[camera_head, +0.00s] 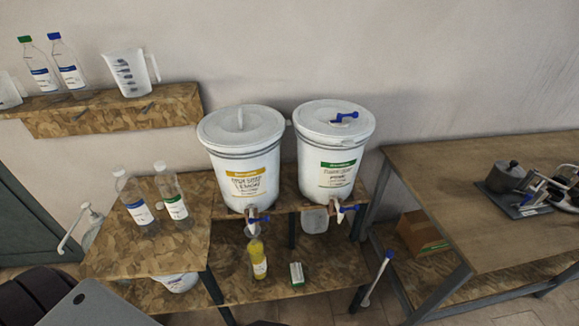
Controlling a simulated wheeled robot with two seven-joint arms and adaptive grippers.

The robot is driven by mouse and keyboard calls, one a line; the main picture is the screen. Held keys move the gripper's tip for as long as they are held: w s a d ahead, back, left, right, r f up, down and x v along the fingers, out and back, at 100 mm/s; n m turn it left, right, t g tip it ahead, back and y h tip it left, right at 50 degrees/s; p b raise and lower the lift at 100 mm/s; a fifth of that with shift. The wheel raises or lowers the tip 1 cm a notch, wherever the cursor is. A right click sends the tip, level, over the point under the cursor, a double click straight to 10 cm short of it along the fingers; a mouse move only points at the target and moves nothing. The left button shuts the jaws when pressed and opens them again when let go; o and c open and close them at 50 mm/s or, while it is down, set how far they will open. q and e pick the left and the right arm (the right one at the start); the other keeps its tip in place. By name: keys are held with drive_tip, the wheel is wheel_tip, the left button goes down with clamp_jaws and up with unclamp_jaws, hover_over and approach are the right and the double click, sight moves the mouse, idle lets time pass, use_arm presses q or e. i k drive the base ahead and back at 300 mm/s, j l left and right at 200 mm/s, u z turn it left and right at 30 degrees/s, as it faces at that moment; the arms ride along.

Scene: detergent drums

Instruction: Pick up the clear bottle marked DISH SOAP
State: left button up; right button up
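Two clear bottles stand upright side by side on the low table at left: one with a blue-and-white label (139,214) and one with a green-and-white label (176,208). Two more clear bottles stand on the wall shelf, one green-capped (40,71) and one blue-capped (70,70), both with blue-and-white labels. The label print is too small to read, so I cannot tell which is marked DISH SOAP. A bottle with yellow contents (258,261) stands below the left drum's tap. Neither of my grippers is in view.
Two white drums, one yellow-labelled (243,155) and one green-labelled (330,150), stand on the raised stand with taps at front. A measuring jug (130,73) is on the wall shelf (115,115). The table (145,262) is clear in front of its bottles. A wooden bench (450,190) is right.

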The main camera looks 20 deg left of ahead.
sight(255, 247)
drive_tip(key=j+u, duration=0.1)
drive_tip(key=u, duration=0.6)
drive_tip(key=j+u, duration=0.15)
drive_tip(key=u, duration=0.2)
drive_tip(key=k+j, duration=0.35)
